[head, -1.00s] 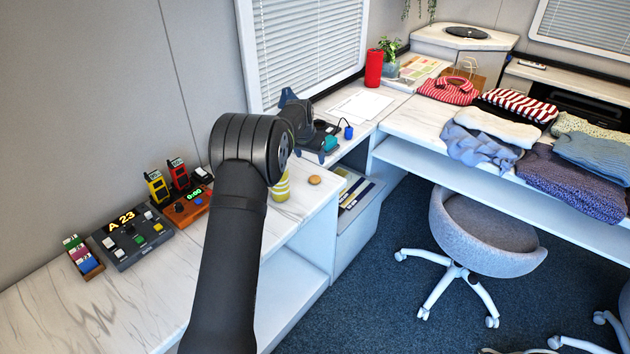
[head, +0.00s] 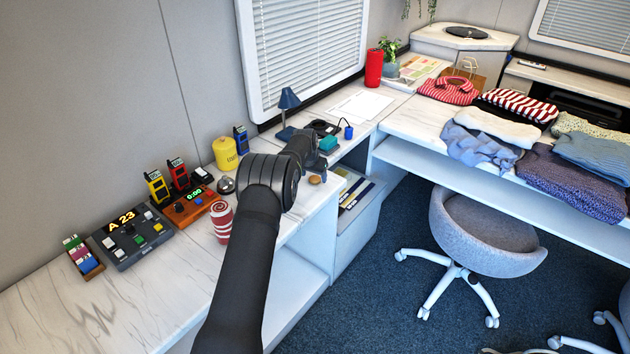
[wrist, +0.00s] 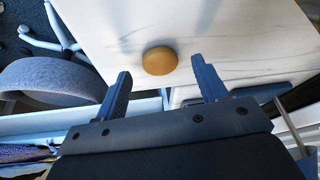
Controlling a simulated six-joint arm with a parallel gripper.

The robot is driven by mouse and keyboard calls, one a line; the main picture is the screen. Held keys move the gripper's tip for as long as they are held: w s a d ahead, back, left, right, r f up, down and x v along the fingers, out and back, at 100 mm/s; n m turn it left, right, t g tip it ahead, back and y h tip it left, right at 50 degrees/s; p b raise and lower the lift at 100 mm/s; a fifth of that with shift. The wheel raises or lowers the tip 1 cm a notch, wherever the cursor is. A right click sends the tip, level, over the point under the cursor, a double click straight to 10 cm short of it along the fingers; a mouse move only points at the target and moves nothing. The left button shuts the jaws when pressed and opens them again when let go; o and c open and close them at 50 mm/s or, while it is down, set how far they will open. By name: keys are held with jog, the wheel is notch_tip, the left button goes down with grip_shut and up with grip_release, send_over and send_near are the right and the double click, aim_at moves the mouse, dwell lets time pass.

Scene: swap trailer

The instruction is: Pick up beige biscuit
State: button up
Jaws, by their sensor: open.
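The beige biscuit (head: 315,180) is a small round disc lying on the white marbled counter (head: 150,290), near its front edge. In the wrist view the biscuit (wrist: 160,61) lies just beyond the fingertips, roughly midway between them and not touched. My gripper (wrist: 160,77) is open and empty, with its two blue fingers on either side of the line to the biscuit. In the head view my gripper (head: 318,165) is close beside and above the biscuit, partly hidden by my arm.
A red striped cup (head: 221,222), a yellow canister (head: 225,152) and a bell (head: 226,185) stand left of my arm. The counter drops off just right of the biscuit.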

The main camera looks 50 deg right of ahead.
jog(key=shift+w+d+f, duration=0.1)
jog(key=shift+d+f, duration=0.15)
jog(key=shift+f, duration=0.45)
jog(key=c, duration=1.1)
jog(key=shift+o, duration=0.2)
jog(key=shift+r, duration=0.1)
